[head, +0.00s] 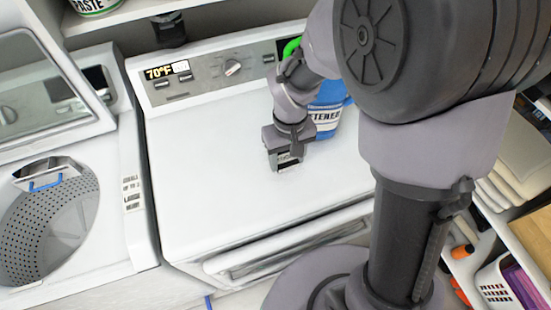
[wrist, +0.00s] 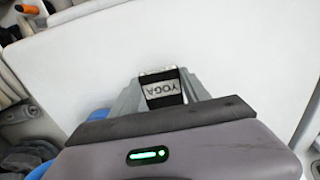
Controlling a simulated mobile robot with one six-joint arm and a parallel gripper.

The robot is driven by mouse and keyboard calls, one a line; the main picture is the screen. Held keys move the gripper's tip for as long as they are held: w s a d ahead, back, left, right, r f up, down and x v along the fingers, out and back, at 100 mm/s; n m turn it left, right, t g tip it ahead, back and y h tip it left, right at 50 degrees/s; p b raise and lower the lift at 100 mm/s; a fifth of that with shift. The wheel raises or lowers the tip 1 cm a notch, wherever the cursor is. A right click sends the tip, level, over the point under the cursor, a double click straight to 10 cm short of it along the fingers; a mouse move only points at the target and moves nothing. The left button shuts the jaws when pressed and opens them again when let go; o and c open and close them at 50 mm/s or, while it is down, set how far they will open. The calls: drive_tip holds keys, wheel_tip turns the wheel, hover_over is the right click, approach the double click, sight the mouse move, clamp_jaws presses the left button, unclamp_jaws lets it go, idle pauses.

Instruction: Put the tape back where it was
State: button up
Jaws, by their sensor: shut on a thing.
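The tape (wrist: 162,91) is a small black thing with a white label reading "YOGA". It sits between the fingers of my gripper (wrist: 163,83), which is shut on it. In the head view my gripper (head: 286,162) points down over the white top of the dryer (head: 215,150), near its middle. The tape's lower end is at or just above that top; I cannot tell whether it touches. Most of the tape is hidden by the fingers.
A blue detergent bottle (head: 327,112) with a green part stands on the dryer, right behind my gripper. The dryer's control panel (head: 205,78) rises at the back. An open washer (head: 60,200) is at left. Shelves with a white basket (head: 497,287) are at right. The dryer's left top is clear.

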drive_tip(key=shift+w+a+f, duration=0.1)
drive_tip(key=shift+w+a, duration=0.55)
drive_tip(key=shift+a, duration=0.2)
drive_tip(key=shift+w+a, duration=0.35)
drive_tip(key=shift+a, duration=0.15)
wheel_tip(320, 180, down, 4)
drive_tip(key=shift+d+r+b, duration=0.1)
drive_tip(key=shift+r+b, duration=0.15)
drive_tip(key=shift+b, duration=0.6)
drive_tip(key=shift+f, duration=0.25)
drive_tip(key=o, duration=1.6)
drive_tip(key=shift+r, duration=0.1)
